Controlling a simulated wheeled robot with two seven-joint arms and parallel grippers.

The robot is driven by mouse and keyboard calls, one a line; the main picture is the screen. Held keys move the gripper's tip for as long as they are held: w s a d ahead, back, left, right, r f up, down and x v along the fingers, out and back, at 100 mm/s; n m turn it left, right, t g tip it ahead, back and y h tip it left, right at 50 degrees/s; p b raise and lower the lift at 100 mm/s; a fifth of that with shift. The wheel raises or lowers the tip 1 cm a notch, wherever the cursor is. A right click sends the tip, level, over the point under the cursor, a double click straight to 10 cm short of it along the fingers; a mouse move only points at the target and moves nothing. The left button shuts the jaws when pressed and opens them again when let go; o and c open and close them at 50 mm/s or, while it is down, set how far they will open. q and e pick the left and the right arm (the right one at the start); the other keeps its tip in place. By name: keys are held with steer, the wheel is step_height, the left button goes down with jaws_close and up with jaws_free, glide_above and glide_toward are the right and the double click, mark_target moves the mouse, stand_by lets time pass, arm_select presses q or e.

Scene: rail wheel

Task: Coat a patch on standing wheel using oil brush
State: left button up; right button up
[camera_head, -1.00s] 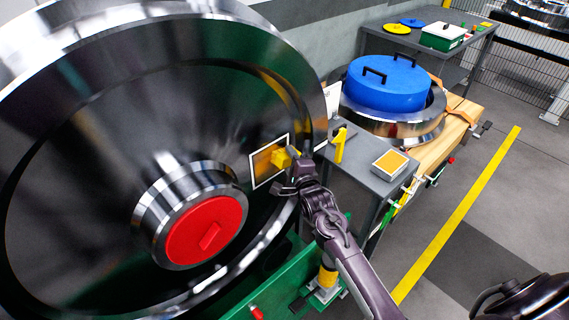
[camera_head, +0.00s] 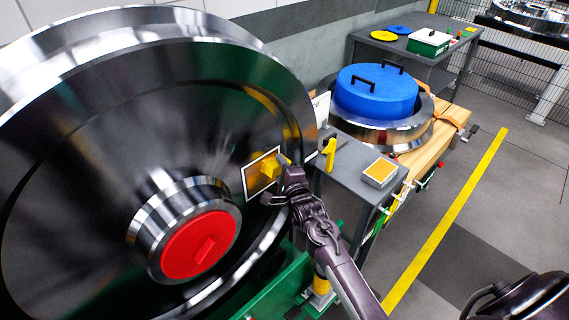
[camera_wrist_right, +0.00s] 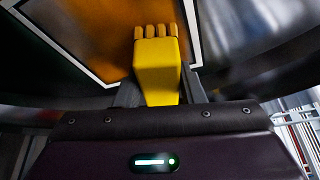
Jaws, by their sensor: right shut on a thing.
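The large shiny wheel (camera_head: 110,130) stands upright at the left of the head view, with a red hub cap (camera_head: 201,244). A white-bordered square patch (camera_head: 255,180) is on its face near the right rim. The patch is amber inside and also shows in the right wrist view (camera_wrist_right: 95,35). My right gripper (camera_head: 285,176) is shut on the yellow oil brush (camera_head: 270,167). The brush's orange bristles (camera_wrist_right: 156,31) point at the patch and overlap it in view; I cannot tell whether they touch. My left gripper is not in view.
A grey side table (camera_head: 345,185) right of the wheel holds a yellow stand and a small box with an orange top (camera_head: 380,172). Behind it, a blue lidded drum (camera_head: 375,92) sits in a metal ring. A green base (camera_head: 285,285) lies under the wheel.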

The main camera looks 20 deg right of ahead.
steer(key=shift+s+a+p, duration=0.3)
steer(key=shift+s+a, duration=0.15)
steer(key=shift+a, duration=0.75)
steer(key=shift+s+a+p, duration=0.3)
steer(key=shift+s+a, duration=0.1)
steer(key=shift+a, duration=0.75)
steer(key=shift+s+a+p, duration=0.3)
steer(key=shift+s+a, duration=0.15)
steer(key=shift+a, duration=0.75)
steer(key=shift+s+a, duration=0.2)
steer(key=shift+a, duration=0.3)
steer(key=shift+s+a, duration=0.15)
steer(key=shift+a, duration=0.3)
steer(key=shift+s+d+p, duration=0.15)
steer(key=shift+s+p, duration=0.4)
steer(key=p, duration=0.1)
glide_toward(255, 173)
steer(key=shift+s+d+f, duration=0.15)
steer(key=shift+s+f, duration=0.1)
steer(key=shift+f, duration=0.2)
